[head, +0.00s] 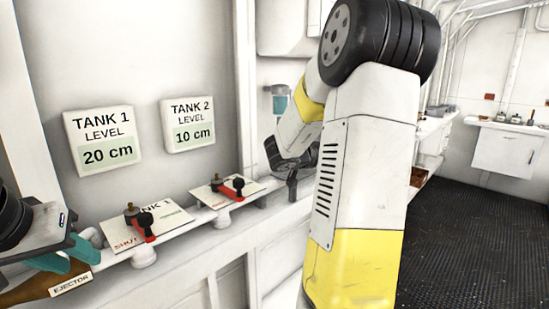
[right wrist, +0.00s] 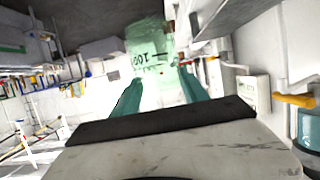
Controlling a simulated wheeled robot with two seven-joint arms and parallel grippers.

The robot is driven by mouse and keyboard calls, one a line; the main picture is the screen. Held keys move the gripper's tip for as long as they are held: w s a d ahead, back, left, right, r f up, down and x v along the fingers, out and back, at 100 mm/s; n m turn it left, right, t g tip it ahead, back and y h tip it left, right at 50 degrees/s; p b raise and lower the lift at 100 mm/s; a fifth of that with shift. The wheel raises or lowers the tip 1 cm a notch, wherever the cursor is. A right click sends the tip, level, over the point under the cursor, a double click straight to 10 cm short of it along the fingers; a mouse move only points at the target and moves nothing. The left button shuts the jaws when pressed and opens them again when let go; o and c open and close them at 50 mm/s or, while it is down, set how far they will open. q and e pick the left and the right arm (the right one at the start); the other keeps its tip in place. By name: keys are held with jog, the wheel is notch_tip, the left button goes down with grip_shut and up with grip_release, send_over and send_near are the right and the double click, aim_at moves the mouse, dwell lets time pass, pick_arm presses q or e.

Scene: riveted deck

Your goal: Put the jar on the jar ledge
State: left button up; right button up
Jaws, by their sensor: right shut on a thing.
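The jar (right wrist: 150,62) is pale green and see-through, with dark markings that include "100". In the right wrist view it stands between the teal fingers of my right gripper (right wrist: 160,88), which is shut on it. I cannot tell for sure which surface is the jar ledge; a grey shelf edge (right wrist: 235,18) shows at the upper right of the wrist view.
Two level signs, TANK 1 (head: 104,138) and TANK 2 (head: 188,123), hang on the wall. Below are red-handled valves (head: 140,226) on a pipe along the ledge. Dark floor (head: 470,220) is clear at right.

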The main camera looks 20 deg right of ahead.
jog(key=w+a, duration=0.2)
jog(key=w, duration=0.3)
jog(key=w+a, duration=0.2)
jog(key=w, duration=0.3)
jog(key=w+a, duration=0.2)
jog(key=w, duration=0.3)
jog(key=shift+f, duration=0.1)
jog(key=shift+s, duration=0.15)
jog(key=shift+f, duration=0.2)
jog(key=o, duration=1.6)
jog(key=shift+r, duration=0.15)
jog(key=shift+a+r, duration=0.15)
jog(key=shift+a, duration=0.2)
jog(key=v, duration=1.1)
jog(key=shift+s, duration=0.25)
jog(key=shift+a, duration=0.1)
